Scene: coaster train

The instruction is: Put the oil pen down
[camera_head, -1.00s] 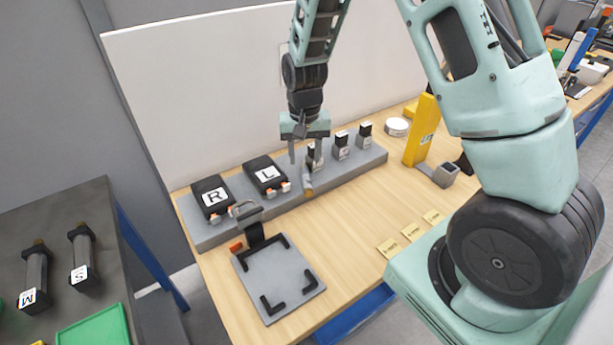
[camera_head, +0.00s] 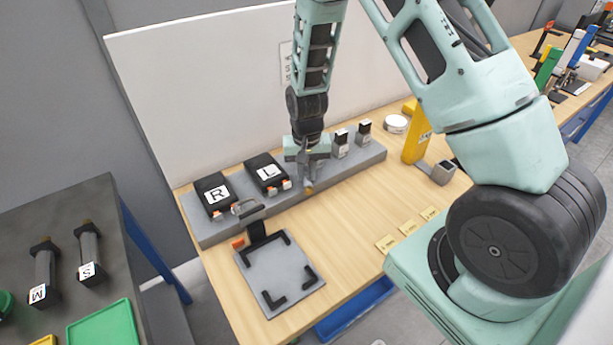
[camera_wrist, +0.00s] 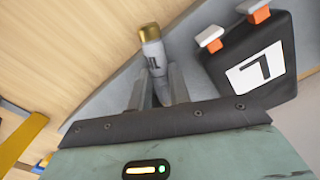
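The oil pen (camera_wrist: 154,56) is a pale cylinder with a gold end and dark lettering, seen in the wrist view. Its lower part lies between the two fingers of my gripper (camera_wrist: 158,88), which stand close against its sides; my gripper looks shut on it. In the head view my gripper (camera_head: 308,172) points down over the grey rack (camera_head: 345,172), and the pen's gold end (camera_head: 308,189) shows at the rack's front edge. The rest of the pen is mostly hidden there by my gripper.
Black cases R (camera_head: 217,194) and L (camera_head: 268,172) stand left of my gripper, and small grey blocks (camera_head: 341,148) stand right. A grey plate (camera_head: 276,273) with black corners lies in front.

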